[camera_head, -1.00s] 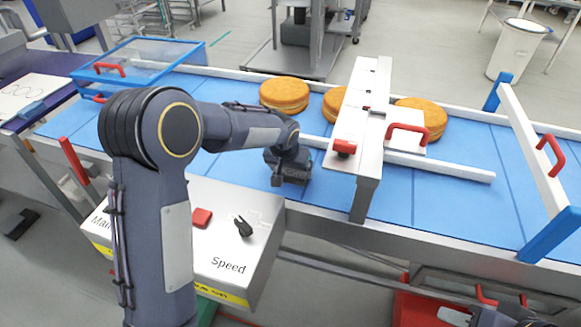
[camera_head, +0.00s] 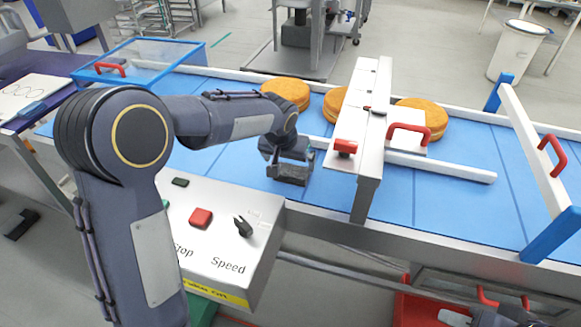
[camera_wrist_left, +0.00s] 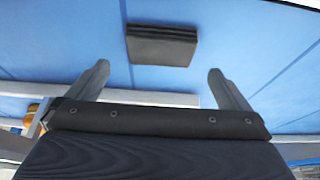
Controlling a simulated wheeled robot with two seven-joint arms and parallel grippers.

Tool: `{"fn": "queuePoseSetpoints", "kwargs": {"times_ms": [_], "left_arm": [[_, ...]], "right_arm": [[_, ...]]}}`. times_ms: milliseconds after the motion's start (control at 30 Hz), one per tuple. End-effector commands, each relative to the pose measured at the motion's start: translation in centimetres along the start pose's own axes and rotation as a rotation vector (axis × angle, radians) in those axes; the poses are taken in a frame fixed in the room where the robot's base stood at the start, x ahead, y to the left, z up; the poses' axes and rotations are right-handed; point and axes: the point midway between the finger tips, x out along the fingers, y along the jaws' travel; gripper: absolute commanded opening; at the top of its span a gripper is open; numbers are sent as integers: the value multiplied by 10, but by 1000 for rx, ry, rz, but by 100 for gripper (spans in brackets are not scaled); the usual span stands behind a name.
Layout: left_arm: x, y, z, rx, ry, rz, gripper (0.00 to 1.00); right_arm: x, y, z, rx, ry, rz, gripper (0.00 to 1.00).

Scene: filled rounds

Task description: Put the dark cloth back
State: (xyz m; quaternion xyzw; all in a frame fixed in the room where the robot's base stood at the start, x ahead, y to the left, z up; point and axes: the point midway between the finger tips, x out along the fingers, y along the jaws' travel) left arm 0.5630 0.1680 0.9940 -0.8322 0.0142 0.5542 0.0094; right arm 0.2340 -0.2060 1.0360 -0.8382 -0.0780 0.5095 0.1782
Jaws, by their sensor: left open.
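The dark cloth (camera_wrist_left: 161,45) shows in the left wrist view as a small, folded, layered dark rectangle on the blue belt. It lies ahead of my left gripper (camera_wrist_left: 159,72), between the lines of the two fingers and apart from them. The fingers are spread wide with nothing between them. In the head view my left gripper (camera_head: 289,173) is low over the blue belt, left of the white metal frame. There I cannot tell the cloth from the dark gripper.
The white frame (camera_head: 368,130) with red handles stands across the blue belt (camera_head: 455,205), close to the right of my gripper. Several orange round cakes (camera_head: 422,118) sit along the far side. A control box (camera_head: 225,225) is at the near side. A blue-rimmed clear cover (camera_head: 140,62) is at left.

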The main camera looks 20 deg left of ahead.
Motion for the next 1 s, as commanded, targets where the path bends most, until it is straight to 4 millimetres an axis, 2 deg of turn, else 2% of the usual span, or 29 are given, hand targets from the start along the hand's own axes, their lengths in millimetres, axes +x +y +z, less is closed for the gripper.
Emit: {"fn": "queuePoseSetpoints", "kwargs": {"times_ms": [100, 300, 533, 633, 767, 900, 1000], "left_arm": [[-26, 0, -1, 0, 4, 2, 100], [-55, 0, 0, 0, 2, 1, 100], [-65, 0, 1, -1, -1, 1, 100], [-73, -9, 10, -18, -3, 18, 100], [-103, -32, 51, -73, -5, 83, 100], [-140, -52, 125, -140, 5, 178, 100], [-158, -52, 180, -179, 26, 235, 100]], "right_arm": [[2, 1, 1, 0, 0, 0, 36], [3, 1, 2, 0, 0, 0, 36], [3, 2, 2, 0, 0, 0, 36], [3, 1, 2, 0, 0, 0, 36], [3, 1, 2, 0, 0, 0, 36], [3, 2, 2, 0, 0, 0, 36], [3, 2, 2, 0, 0, 0, 36]]}}
